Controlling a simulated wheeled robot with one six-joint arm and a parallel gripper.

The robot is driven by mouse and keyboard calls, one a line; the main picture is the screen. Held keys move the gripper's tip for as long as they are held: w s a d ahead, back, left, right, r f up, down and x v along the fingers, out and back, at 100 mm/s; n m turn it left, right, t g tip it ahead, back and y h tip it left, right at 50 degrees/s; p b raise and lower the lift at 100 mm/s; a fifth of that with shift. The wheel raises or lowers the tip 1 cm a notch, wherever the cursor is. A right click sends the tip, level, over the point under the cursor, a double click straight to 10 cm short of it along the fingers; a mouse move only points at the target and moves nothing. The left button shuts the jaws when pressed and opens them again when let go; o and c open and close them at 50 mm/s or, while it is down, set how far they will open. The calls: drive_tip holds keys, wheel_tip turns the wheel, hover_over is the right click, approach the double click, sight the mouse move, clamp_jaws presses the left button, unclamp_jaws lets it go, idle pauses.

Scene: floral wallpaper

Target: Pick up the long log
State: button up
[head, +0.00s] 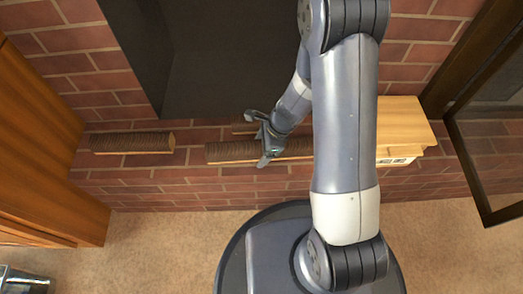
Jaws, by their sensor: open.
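A long brown bark-covered log (228,152) with a paler lower edge lies on the brick hearth, roughly left to right. Its right part runs behind my gripper and arm, so its far end is partly hidden. My gripper (259,139) is open and empty, over or close to the middle of this log. One finger points towards the fireplace and the other lies across the log in the picture. I cannot tell the height between them. A shorter log (132,142) lies apart to the left. Part of another thin wooden piece (242,129) shows just behind the long log.
The dark fireplace opening (225,60) is behind the logs. A light wooden box (403,125) stands right of my arm. A wooden cabinet (45,140) is at the left, and a dark-framed glass panel (490,140) at the right.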

drive_tip(key=c, duration=1.5)
